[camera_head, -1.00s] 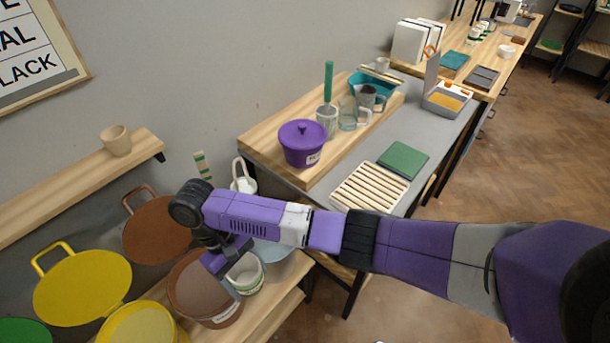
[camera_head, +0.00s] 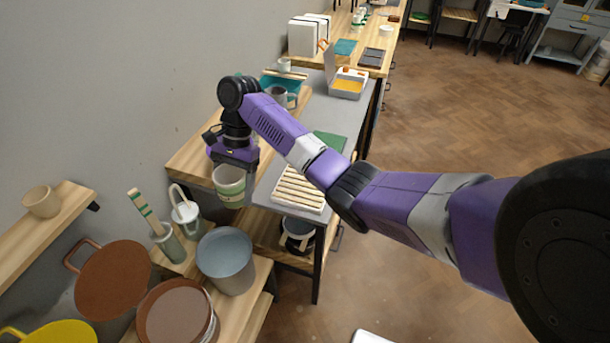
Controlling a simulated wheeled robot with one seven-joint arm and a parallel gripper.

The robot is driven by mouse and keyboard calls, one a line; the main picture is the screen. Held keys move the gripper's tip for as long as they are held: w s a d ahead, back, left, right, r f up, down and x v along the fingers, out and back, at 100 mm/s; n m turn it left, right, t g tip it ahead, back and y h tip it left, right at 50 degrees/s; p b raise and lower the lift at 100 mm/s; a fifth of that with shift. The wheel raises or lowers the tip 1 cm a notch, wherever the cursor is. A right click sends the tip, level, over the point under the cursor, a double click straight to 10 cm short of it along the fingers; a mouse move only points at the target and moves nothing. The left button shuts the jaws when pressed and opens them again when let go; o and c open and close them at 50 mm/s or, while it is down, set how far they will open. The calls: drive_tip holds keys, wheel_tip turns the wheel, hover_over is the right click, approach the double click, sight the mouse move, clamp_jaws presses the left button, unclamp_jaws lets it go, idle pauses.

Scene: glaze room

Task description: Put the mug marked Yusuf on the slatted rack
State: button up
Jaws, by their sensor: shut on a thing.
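My gripper (camera_head: 232,163) is shut on a white mug with a green band (camera_head: 229,186) and holds it upright in the air, in front of the near left edge of the worktable. The writing on the mug is too small to read. The slatted rack (camera_head: 298,188) lies on the grey part of the worktable, to the right of the mug and apart from it. Its slats look bare. My arm hides the rack's upper right part.
A green board (camera_head: 329,141) lies behind the rack, partly hidden by my arm. Below the mug stand a grey-blue bucket (camera_head: 226,258) and a pot with a white handle (camera_head: 186,212). A grey box with orange contents (camera_head: 347,84) stands farther back. Open floor lies to the right.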

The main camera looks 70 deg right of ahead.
drive_tip(key=s+d+r+m+t+p, duration=0.1)
drive_tip(key=d+r+m, duration=0.15)
drive_tip(key=d, duration=0.25)
drive_tip(key=s+d+r+m+t, duration=0.2)
drive_tip(key=d+m, duration=0.2)
wheel_tip(320, 180, up, 4)
drive_tip(key=m+t+h+p, duration=0.2)
drive_tip(key=m+h, duration=0.1)
drive_tip(key=m, duration=0.5)
hover_over(297, 185)
drive_tip(key=s, duration=0.1)
drive_tip(key=f+b, duration=0.2)
drive_tip(key=f, duration=0.3)
drive_tip(key=f+b, duration=0.2)
drive_tip(key=f, duration=0.2)
drive_tip(key=f+b, duration=0.1)
drive_tip(key=f, duration=0.4)
drive_tip(key=shift+s+d+f+b, duration=0.25)
drive_tip(key=shift+f+b, duration=0.05)
drive_tip(key=shift+b, duration=0.1)
drive_tip(key=shift+f, duration=2.55)
drive_tip(key=shift+f, duration=0.1)
drive_tip(key=o, duration=1.7)
drive_tip(key=v, duration=1.2)
drive_tip(key=shift+w+a+r, duration=0.15)
drive_tip(key=shift+w+r, duration=0.05)
drive_tip(key=shift+r, duration=0.05)
